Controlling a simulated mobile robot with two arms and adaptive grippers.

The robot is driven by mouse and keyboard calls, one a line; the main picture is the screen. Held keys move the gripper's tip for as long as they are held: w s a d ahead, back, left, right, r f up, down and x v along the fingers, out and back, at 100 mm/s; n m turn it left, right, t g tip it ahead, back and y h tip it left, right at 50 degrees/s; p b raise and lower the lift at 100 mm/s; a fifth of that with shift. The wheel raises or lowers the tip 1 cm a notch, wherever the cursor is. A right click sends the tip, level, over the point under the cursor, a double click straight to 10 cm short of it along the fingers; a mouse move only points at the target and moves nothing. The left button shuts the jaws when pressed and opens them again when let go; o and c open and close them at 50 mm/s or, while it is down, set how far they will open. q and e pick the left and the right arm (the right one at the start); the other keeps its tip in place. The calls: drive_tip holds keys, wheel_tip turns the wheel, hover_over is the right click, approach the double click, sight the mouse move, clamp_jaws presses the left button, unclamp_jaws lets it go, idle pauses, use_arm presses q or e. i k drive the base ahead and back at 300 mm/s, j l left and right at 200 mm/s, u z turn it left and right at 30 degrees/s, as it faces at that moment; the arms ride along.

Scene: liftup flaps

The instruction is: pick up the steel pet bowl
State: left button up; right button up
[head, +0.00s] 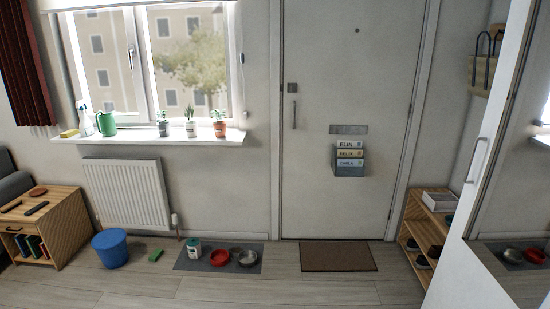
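The steel pet bowl (248,258) sits upright on a grey mat (190,266) on the floor, below the window's right end. A red bowl (220,258) stands just left of it on the same mat. A white and green container (194,248) stands at the mat's left end. Neither of my grippers shows in the head view.
A blue bucket (111,250) and a green block-like item (156,256) are on the floor left of the mat. A brown doormat (338,256) lies right of it. A radiator (127,194) and a shoe shelf (424,232) flank the area. The foreground floor is clear.

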sight(246, 259)
drive_tip(key=i, duration=1.7)
